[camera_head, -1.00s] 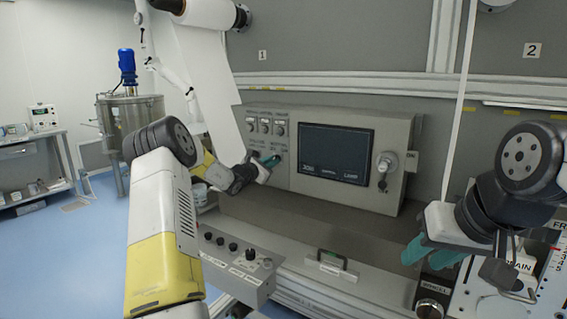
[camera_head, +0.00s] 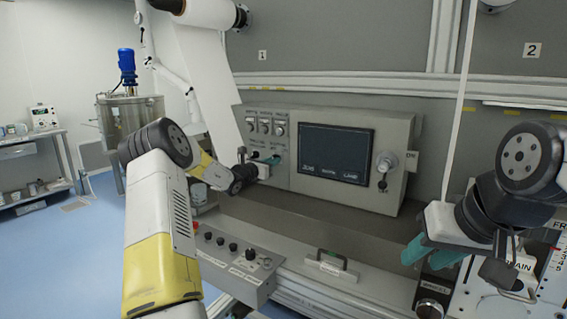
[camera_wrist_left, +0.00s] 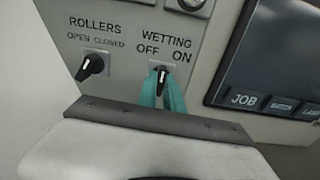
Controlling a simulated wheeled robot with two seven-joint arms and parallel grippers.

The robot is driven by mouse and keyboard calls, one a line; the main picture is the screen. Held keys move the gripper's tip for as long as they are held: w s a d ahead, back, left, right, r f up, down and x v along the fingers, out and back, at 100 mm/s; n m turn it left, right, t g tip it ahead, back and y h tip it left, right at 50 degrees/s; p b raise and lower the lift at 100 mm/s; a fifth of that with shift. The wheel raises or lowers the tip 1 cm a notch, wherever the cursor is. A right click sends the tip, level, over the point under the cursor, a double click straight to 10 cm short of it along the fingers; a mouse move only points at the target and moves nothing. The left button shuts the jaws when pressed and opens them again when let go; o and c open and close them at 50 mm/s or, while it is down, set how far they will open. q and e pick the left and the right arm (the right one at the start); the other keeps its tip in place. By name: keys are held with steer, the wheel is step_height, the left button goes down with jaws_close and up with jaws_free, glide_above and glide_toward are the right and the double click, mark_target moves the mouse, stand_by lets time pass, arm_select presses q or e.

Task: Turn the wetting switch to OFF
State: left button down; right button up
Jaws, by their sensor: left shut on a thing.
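The wetting switch (camera_wrist_left: 162,84) is a small black knob with a pale line, below the WETTING label with OFF at left and ON at right. In the left wrist view its handle stands close to upright, between the two marks. My left gripper (camera_head: 273,161) is at the control panel (camera_head: 398,140), its teal fingers on either side of the knob and shut on it; they also show in the left wrist view (camera_wrist_left: 162,88). The fingers partly hide the knob. My right gripper (camera_head: 430,252) is open and empty, away from the panel at the lower right.
The rollers switch (camera_wrist_left: 90,66) is close on the left of the wetting switch. A dark screen (camera_head: 335,153) and a keyed knob (camera_head: 385,165) are to the right. A lower box with several knobs (camera_head: 238,255) stands below my left arm.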

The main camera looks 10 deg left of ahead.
arm_select(q)
steer(key=n, duration=0.6)
steer(key=shift+n, duration=0.3)
stand_by(0.4)
steer(key=c, duration=1.5)
jaws_free()
steer(key=shift+s+a, duration=0.1)
steer(key=shift+s, duration=0.05)
steer(key=v, duration=0.7)
steer(key=shift+s+a, duration=0.1)
steer(key=shift+s, duration=0.15)
